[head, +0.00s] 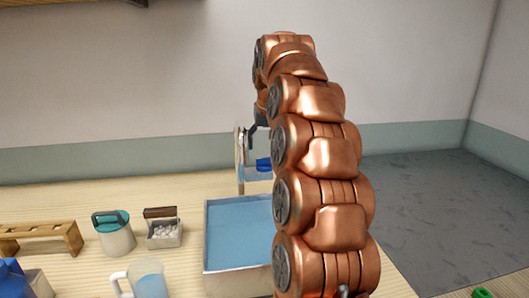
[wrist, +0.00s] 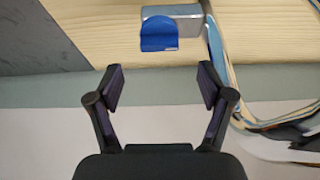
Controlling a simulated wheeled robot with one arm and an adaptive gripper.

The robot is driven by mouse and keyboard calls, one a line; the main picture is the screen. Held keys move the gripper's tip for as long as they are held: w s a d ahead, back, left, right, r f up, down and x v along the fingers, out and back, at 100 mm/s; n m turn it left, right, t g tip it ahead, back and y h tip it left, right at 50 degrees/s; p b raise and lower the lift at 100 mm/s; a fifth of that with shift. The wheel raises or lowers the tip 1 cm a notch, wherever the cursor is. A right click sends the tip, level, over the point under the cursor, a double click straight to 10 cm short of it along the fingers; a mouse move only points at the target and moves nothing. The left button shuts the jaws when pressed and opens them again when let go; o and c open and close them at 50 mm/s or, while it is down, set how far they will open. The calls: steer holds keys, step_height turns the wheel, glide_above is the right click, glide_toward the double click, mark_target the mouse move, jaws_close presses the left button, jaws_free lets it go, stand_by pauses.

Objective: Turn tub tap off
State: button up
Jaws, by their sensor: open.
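The tub (head: 207,262) is a metal-rimmed basin with blue water at the middle of the table. The tap (head: 240,162) is a shiny metal pipe at its far side, with a blue handle (head: 263,165). In the wrist view the blue handle (wrist: 158,36) sits on a metal block at the top, and the curved pipe (wrist: 218,52) runs down the right side. My gripper (wrist: 160,82) is open and empty. The handle lies beyond its fingertips, roughly centred between them, apart from both. In the head view my arm hides part of the tap and most of my gripper (head: 256,128).
Left of the tub stand a jug (head: 147,281), a lidded canister (head: 116,236), a small box of white pieces (head: 164,233) and a wooden rack (head: 42,238). A wall rises behind the table.

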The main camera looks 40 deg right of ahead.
steer(key=shift+v, duration=2.95)
steer(key=shift+a+f, duration=0.1)
